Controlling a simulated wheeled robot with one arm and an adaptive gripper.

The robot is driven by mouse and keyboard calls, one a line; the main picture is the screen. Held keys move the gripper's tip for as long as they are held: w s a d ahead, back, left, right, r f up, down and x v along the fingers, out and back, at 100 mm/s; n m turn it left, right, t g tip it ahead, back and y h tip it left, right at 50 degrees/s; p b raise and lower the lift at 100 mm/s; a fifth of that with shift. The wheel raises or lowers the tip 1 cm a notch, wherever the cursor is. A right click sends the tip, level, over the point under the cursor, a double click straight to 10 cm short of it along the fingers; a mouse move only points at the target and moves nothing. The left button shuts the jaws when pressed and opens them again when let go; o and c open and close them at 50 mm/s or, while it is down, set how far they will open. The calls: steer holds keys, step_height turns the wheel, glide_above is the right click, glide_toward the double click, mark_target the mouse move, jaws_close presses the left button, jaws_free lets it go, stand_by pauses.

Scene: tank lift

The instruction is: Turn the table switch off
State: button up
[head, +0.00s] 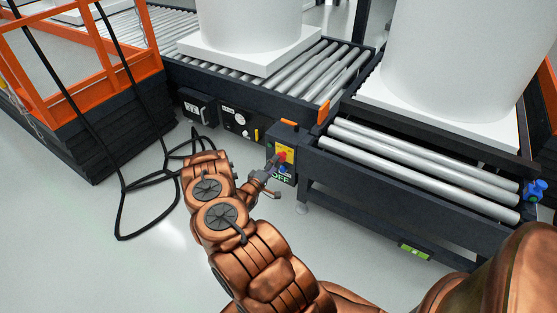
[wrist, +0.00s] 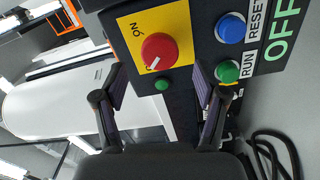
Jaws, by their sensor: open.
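The table switch is a red rotary knob (wrist: 159,51) on a yellow plate (wrist: 183,20), with ON lettered at the plate's left in the wrist view. A white mark on the knob points to the lower left. The knob also shows small in the head view (head: 282,156), on the dark control box (head: 284,137) at the conveyor's corner. My gripper (wrist: 156,88) is open and empty. Its two fingers stand apart below the knob in the wrist view, one toward each side. In the head view my gripper (head: 267,184) is just in front of the box.
Beside the knob are a blue RESET button (wrist: 231,28), a green RUN button (wrist: 227,71) and green OFF letters (wrist: 282,35). Roller conveyors (head: 420,165) carry large white tanks (head: 455,50). Black cables (head: 125,210) lie on the floor at left, near an orange-railed lift (head: 125,75).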

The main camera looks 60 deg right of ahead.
steer(key=a, duration=0.7)
steer(key=shift+s, duration=0.2)
